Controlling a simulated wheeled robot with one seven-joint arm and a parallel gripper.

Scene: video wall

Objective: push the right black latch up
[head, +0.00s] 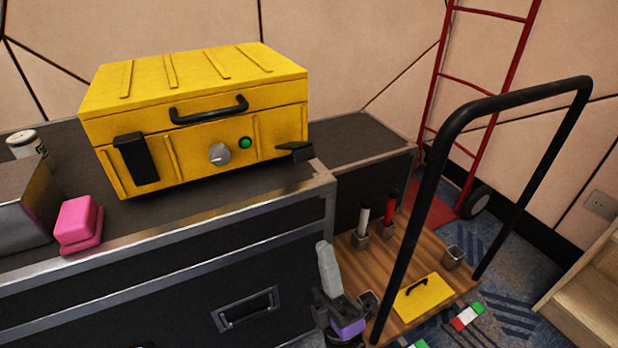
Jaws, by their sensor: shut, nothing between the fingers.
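A yellow case (200,110) stands shut on a dark flight case, with a black handle (209,109) on its front. The right black latch (296,152) is at the front's right end, low down; it sticks out from the case rather than lying flat. The left black latch (136,159) stands upright against the front. My gripper (324,252) is at the bottom centre, pointing up, below and a little right of the right latch and apart from it. Its grey fingers are together and empty.
The flight case (150,268) has metal edges close left of my gripper. A wooden-decked trolley (390,260) with a tall black push bar (437,170) is to the right. A pink block (78,222) lies at the left. A red ladder-like frame (487,100) stands behind.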

